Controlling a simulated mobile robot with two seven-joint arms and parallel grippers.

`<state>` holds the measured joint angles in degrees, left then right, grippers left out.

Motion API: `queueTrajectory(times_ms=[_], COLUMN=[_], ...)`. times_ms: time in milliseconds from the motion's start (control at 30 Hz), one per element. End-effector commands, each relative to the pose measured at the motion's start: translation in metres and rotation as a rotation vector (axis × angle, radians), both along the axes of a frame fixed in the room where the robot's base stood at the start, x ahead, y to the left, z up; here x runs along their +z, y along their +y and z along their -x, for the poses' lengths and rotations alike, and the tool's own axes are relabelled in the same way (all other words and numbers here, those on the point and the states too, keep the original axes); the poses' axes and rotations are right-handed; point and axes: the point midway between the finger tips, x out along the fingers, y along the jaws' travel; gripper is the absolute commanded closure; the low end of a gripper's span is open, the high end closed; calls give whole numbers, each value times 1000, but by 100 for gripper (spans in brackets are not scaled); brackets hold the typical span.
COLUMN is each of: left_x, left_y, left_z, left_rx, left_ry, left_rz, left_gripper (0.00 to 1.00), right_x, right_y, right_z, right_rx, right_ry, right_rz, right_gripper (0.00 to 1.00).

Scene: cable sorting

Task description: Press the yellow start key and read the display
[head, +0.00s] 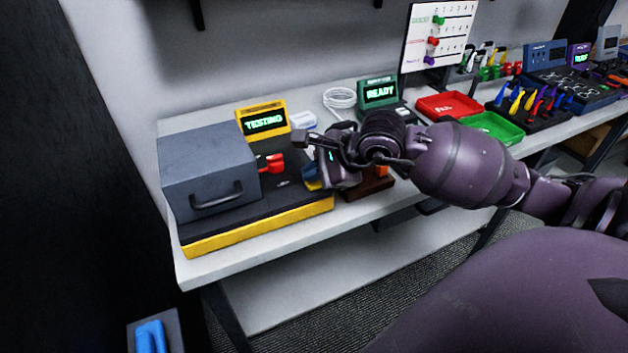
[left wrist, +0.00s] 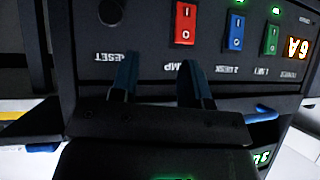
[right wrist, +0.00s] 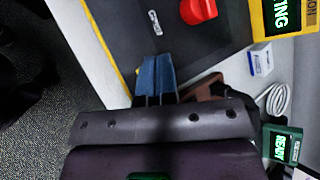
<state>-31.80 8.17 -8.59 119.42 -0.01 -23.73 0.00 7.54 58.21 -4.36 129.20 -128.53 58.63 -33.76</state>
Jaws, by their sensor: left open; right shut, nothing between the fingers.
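The tester has a dark base with a yellow front edge (head: 262,228) and a grey hood (head: 208,165), which is down over its left part. Its yellow-framed display (head: 265,122) reads TESTING; part of it also shows in the right wrist view (right wrist: 285,12). My right gripper (head: 308,178) is shut and empty at the base's right front corner. Its blue fingertips (right wrist: 156,60) are together over that corner; contact cannot be told. The yellow start key is not clearly visible, perhaps behind the fingers. My left gripper (left wrist: 158,60) is open and empty before a dark switch panel.
A red knob (head: 272,163) sits on the base beside the hood. A green display (head: 380,93) reads READY. A white cable coil (head: 340,99), red tray (head: 449,105) and green tray (head: 492,127) stand rightward. The panel has a red switch (left wrist: 185,23) and blue switch (left wrist: 235,31).

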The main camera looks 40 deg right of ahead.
Motion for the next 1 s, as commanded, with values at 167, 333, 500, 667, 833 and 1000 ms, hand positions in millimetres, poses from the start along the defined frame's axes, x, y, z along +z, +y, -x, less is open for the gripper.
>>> queueTrajectory(times_ms=[167,333,500,667,833,1000], left_x=[9,9,9,13,24,35], left_y=[0,0,1,2,3,3], left_z=[-3,-3,-3,-4,-8,-12], left_rx=[0,-1,-4,-7,-8,-9], left_ry=[-14,-14,-13,-19,-35,-51], left_rz=[1,-1,-5,-7,-10,-10], left_gripper=[57,57,57,57,57,57], right_x=[11,11,11,16,31,45], right_y=[0,0,0,0,0,0], right_z=[0,0,0,0,0,0], right_rx=[0,0,0,0,1,0], right_ry=[-4,-1,-1,-4,-6,-7], right_rz=[1,1,1,1,1,1], right_gripper=[100,100,100,100,100,100])
